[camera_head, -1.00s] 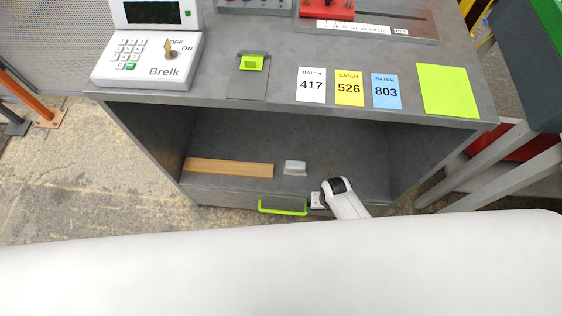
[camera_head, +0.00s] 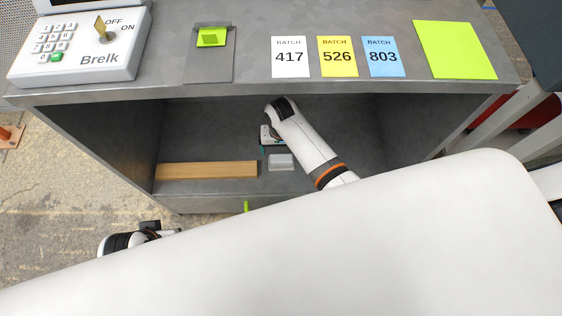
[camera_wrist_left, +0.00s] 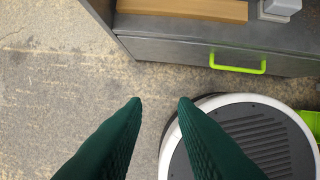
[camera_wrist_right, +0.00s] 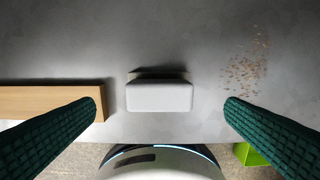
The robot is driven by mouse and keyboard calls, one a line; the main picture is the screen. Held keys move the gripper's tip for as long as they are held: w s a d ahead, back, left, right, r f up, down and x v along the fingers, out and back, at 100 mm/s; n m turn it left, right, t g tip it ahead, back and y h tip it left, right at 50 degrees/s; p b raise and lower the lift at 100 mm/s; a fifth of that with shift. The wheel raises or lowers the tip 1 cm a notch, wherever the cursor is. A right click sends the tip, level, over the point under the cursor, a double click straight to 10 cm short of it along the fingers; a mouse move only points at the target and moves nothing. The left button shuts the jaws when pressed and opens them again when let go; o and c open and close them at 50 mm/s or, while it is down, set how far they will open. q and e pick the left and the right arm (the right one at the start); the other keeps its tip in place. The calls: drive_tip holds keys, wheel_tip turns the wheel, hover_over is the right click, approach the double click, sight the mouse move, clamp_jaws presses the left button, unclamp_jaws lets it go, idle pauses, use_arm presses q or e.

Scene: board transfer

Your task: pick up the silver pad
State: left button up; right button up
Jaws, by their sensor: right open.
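The silver pad (camera_head: 281,162) is a small pale grey block on the open shelf under the counter, right of a wooden board (camera_head: 207,170). In the right wrist view the pad (camera_wrist_right: 159,94) lies centred between the wide-apart fingers, touched by neither. My right gripper (camera_head: 270,143) reaches into the shelf just behind the pad, open and empty. In the right wrist view its left fingertip appears over the end of the board (camera_wrist_right: 60,101). My left gripper (camera_wrist_left: 161,100) is open and empty over the floor in front of the cabinet. The pad (camera_wrist_left: 281,6) shows partly at that view's top edge.
A drawer with a green handle (camera_wrist_left: 237,66) is below the shelf. Brown specks (camera_wrist_right: 246,75) lie on the shelf to the right of the pad. The counter (camera_head: 255,66) overhangs the shelf, and side walls close it in. Batch cards (camera_head: 338,57) lie on top.

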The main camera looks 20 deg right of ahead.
sight(281, 158)
drive_tip(key=shift+f, duration=0.75)
drive_tip(key=shift+f+b, duration=0.4)
drive_tip(key=shift+b, duration=0.05)
drive_tip(key=f+b, duration=0.1)
drive_tip(key=f, duration=0.1)
drive_tip(key=shift+s+f+b, duration=0.2)
drive_tip(key=shift+f+b, duration=0.1)
drive_tip(key=shift+b, duration=0.05)
drive_tip(key=shift+f+b, duration=0.4)
drive_tip(key=shift+f, duration=0.5)
drive_tip(key=shift+c, duration=0.5)
drive_tip(key=c, duration=1.1)
use_arm(q)
drive_tip(key=p+v, duration=0.3)
drive_tip(key=v, duration=0.1)
use_arm(e)
wheel_tip(281, 158, up, 6)
drive_tip(key=shift+f, duration=0.15)
use_arm(q)
drive_tip(key=p+x, duration=0.2)
drive_tip(key=x, duration=0.6)
drive_tip(key=shift+s+f, duration=0.2)
drive_tip(key=shift+s, duration=0.1)
use_arm(e)
wheel_tip(281, 158, up, 4)
drive_tip(key=shift+r, duration=0.2)
